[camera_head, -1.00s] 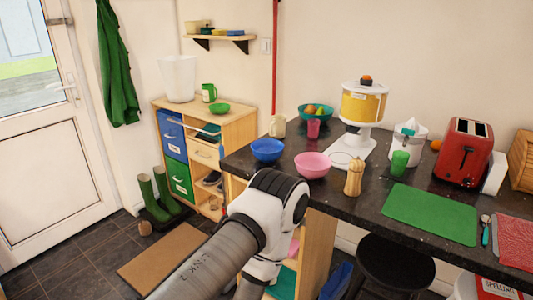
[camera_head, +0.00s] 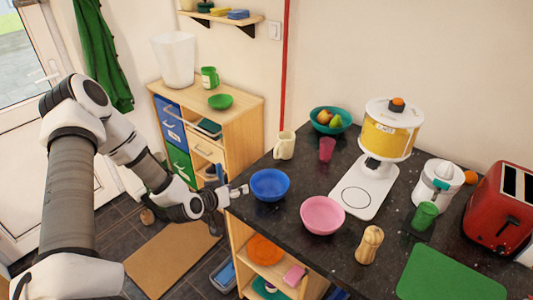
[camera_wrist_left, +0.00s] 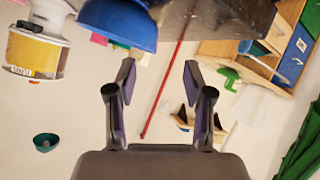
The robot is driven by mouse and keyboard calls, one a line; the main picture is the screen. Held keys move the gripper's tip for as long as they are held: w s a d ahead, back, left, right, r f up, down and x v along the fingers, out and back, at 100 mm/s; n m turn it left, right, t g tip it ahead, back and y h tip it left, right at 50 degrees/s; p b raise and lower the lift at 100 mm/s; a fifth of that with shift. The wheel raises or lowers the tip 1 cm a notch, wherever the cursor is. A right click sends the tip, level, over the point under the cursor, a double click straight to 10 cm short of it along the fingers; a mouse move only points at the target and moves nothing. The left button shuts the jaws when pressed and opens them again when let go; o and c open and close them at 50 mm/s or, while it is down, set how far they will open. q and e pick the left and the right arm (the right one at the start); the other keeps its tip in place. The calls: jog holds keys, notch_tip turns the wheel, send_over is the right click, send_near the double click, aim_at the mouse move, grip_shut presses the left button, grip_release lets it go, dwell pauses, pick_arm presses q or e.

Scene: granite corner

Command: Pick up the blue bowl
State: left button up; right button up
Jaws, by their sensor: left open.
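The blue bowl (camera_head: 269,185) stands upright on the dark granite counter (camera_head: 285,245), near its left corner. My left gripper (camera_head: 238,191) is just left of the bowl at the counter's edge, at about rim height. In the left wrist view, which is upside down, the two fingers (camera_wrist_left: 160,78) are spread with nothing between them. The blue bowl (camera_wrist_left: 122,22) shows there at the top, beyond the fingertips and off to the left. My right gripper is not in view.
A pink bowl (camera_head: 322,215) stands close right of the blue bowl. Behind are a cream mug (camera_head: 285,146), a pink cup (camera_head: 327,149) and a teal fruit bowl (camera_head: 331,121). A white-and-yellow machine (camera_head: 385,135) stands farther right. Bare counter lies behind the blue bowl.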

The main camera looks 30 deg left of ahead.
aim_at(259, 181)
pick_arm(q)
jog(key=shift+w+a+r, duration=0.1)
jog(key=shift+w+a, duration=0.35)
jog(key=shift+w, duration=0.1)
jog(key=w, duration=0.1)
jog(key=w+d+f, duration=0.1)
jog(key=w, duration=0.1)
jog(key=shift+d, duration=0.2)
jog(key=x, duration=0.3)
jog(key=p+x, duration=0.1)
jog(key=x, duration=0.2)
jog(key=shift+w+d+f, duration=0.15)
jog(key=shift+f, duration=0.25)
jog(key=shift+w+d+f, duration=0.15)
jog(key=shift+w+f, duration=0.05)
jog(key=shift+w, duration=0.1)
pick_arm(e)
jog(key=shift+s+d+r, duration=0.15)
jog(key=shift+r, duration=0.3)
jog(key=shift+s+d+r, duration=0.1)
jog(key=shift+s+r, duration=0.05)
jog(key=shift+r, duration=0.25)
pick_arm(q)
jog(key=c, duration=0.9)
jog(key=shift+s, duration=0.1)
grip_shut()
